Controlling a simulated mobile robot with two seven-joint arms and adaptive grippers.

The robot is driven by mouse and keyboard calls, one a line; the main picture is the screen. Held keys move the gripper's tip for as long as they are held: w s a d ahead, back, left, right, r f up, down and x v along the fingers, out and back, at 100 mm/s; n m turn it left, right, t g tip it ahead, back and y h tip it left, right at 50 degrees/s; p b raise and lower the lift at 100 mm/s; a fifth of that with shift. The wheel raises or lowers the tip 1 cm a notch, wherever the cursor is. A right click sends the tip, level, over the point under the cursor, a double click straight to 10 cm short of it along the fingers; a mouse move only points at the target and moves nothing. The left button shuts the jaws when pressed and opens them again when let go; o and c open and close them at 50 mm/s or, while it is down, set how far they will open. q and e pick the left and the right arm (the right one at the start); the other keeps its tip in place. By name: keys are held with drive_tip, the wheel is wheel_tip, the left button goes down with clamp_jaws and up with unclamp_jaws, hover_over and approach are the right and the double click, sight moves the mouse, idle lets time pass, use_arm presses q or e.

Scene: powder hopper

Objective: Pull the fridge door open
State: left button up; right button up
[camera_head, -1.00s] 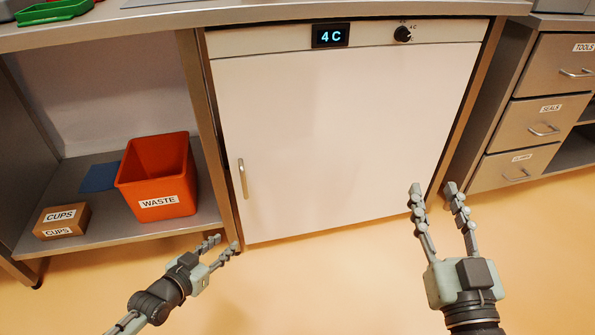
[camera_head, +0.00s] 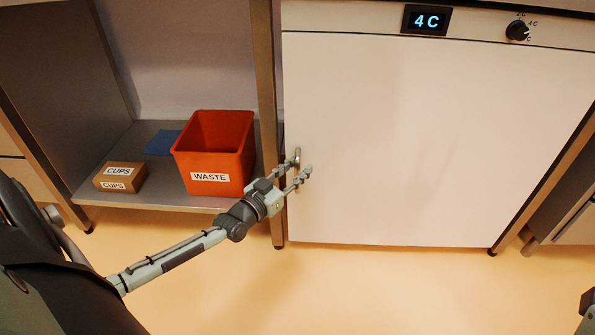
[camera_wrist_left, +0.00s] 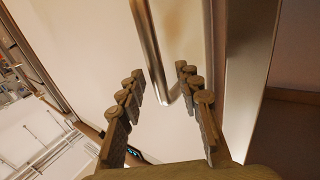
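The fridge door (camera_head: 420,140) is a large pale panel and stands shut under the 4C display (camera_head: 427,20). Its upright metal handle (camera_head: 297,155) is at the door's left edge. My left gripper (camera_head: 301,167) is at the handle, with its fingers apart. In the left wrist view the handle bar (camera_wrist_left: 150,50) runs down between the two open fingers (camera_wrist_left: 160,95), with gaps beside it. I see no grip on it. Only a small piece of my right arm's end shows at the lower right edge of the head view; its fingers cannot be made out.
An orange waste bin (camera_head: 215,155) and a brown cups box (camera_head: 120,177) stand on the low shelf (camera_head: 160,200) left of the fridge. A metal post (camera_head: 265,90) stands between shelf and fridge. The floor (camera_head: 390,290) before the door is clear.

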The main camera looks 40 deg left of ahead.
use_arm(q)
drive_tip(key=shift+w, duration=0.1)
clamp_jaws()
idle(0.5)
